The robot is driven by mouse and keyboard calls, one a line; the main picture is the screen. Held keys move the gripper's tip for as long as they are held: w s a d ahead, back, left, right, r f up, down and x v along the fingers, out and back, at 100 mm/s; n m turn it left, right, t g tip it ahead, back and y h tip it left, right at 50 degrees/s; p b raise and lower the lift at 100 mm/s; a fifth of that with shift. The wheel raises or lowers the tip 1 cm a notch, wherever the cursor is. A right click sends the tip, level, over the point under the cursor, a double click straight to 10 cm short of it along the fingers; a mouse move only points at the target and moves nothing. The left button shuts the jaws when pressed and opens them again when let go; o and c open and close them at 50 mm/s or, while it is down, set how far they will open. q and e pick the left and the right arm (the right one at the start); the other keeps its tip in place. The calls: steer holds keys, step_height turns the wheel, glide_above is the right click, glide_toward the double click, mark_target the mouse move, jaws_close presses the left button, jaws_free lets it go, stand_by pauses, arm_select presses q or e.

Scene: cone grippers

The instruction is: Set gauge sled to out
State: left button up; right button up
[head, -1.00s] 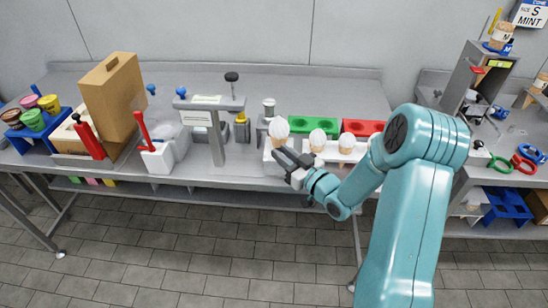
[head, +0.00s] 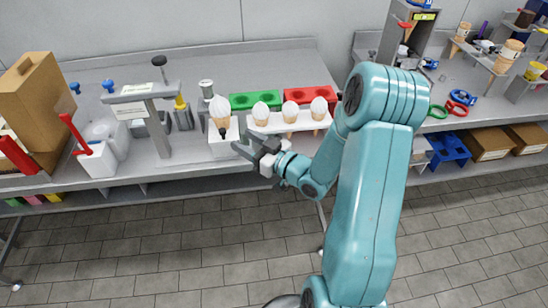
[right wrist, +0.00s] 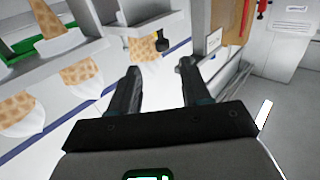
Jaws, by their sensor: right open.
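A white block (head: 224,150) sits at the bench's front edge, with a large cone (head: 219,110) upright over it. My left gripper is out of view.
A white rack (head: 288,124) with several cones stands to the right, close to my right gripper. Green (head: 255,99) and red (head: 304,94) trays lie behind it. A grey post stand (head: 157,130) and a white bin with a red handle (head: 98,158) stand left.

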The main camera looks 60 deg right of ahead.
steer(key=s+p, duration=0.5)
steer(key=s, duration=0.5)
steer(key=shift+s+a, duration=0.3)
steer(key=shift+a, duration=0.15)
